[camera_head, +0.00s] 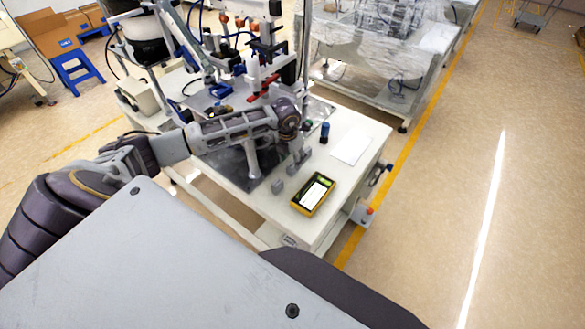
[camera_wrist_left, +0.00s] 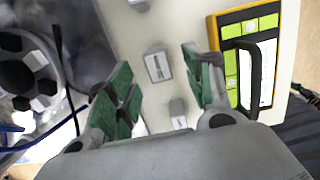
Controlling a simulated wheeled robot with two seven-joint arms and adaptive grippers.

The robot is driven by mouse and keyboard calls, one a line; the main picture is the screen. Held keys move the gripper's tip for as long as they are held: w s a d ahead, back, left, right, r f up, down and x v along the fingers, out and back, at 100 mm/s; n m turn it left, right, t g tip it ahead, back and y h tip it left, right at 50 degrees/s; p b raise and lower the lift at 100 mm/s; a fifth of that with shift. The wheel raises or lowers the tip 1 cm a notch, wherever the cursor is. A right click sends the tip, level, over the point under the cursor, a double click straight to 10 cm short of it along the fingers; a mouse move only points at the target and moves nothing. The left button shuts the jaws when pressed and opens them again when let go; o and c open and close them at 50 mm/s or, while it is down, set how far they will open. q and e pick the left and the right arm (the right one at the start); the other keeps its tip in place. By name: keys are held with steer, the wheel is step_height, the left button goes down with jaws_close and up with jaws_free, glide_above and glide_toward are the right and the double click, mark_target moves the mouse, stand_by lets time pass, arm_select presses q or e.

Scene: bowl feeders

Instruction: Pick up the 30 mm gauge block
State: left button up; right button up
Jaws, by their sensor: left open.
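Small grey metal blocks stand on the white table. In the left wrist view, one block (camera_wrist_left: 157,66) with a pale label lies between and beyond my fingertips, and a smaller block (camera_wrist_left: 178,107) is nearer the palm. I cannot read their sizes, so I cannot tell which is the 30 mm gauge block. In the head view, a grey block (camera_head: 277,186) stands left of the yellow meter. My left gripper (camera_head: 298,152) is over the table; the left wrist view (camera_wrist_left: 160,84) shows its green-padded fingers wide apart and empty. My right gripper is not in view.
The yellow-framed meter (camera_head: 313,194) lies near the table's front edge and is close to one finger in the wrist view. A blue cylinder (camera_head: 325,132) and a white sheet (camera_head: 352,146) are to the right. Feeder machinery (camera_head: 262,75) fills the back.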

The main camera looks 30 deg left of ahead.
mark_target(292, 164)
arm_select(q)
steer(key=shift+f, duration=0.3)
steer(key=shift+f, duration=0.1)
steer(key=shift+f, duration=0.45)
steer(key=shift+w+a+f+p, duration=0.15)
steer(key=shift+f+p, duration=0.2)
steer(key=shift+f, duration=0.7)
steer(key=shift+w+d+f+p, duration=0.1)
steer(key=shift+f+p, duration=0.25)
steer(key=shift+f, duration=0.65)
steer(key=shift+c, duration=0.5)
jaws_close()
steer(key=shift+r, duration=0.1)
